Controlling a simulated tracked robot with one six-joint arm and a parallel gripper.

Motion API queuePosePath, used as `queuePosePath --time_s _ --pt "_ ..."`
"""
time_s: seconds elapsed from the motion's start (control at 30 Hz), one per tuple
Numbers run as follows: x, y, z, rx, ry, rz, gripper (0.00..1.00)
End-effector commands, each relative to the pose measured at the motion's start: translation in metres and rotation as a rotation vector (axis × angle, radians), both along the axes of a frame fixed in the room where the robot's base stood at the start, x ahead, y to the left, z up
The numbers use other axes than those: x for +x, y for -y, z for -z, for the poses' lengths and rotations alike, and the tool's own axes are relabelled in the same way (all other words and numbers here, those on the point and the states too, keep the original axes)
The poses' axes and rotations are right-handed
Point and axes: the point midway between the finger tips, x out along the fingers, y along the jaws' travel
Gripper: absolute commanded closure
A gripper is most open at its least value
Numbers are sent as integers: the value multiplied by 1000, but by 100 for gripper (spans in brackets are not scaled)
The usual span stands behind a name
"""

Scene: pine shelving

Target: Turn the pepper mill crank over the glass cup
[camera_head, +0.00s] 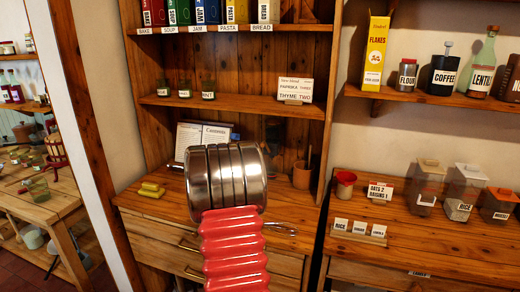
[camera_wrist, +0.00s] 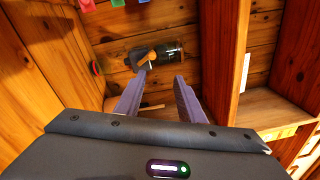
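In the wrist view, my gripper (camera_wrist: 160,82) has its two purple fingers spread apart, with nothing held between the tips. I cannot tell whether the two touch. In the head view my arm hides the middle of the counter, and neither mill nor gripper fingers can be made out.
Small green glass jars (camera_head: 185,89) and a recipe card (camera_head: 295,89) stand on the middle shelf. Yellow blocks (camera_head: 151,190) and an open booklet (camera_head: 203,137) are on the counter. A wooden upright (camera_wrist: 222,50) stands close right of my fingers. Labelled canisters (camera_head: 463,190) stand right.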

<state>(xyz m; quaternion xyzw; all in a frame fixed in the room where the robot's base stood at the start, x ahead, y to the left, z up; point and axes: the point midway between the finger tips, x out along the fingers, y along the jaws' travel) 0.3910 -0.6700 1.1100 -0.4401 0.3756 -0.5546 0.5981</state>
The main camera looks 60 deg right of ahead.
Motion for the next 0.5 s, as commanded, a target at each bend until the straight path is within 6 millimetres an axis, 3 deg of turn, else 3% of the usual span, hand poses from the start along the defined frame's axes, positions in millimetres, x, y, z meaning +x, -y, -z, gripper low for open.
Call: queuePosePath --time_s 0.5 --pt "-5 -8 3 -70 -740 1 64"
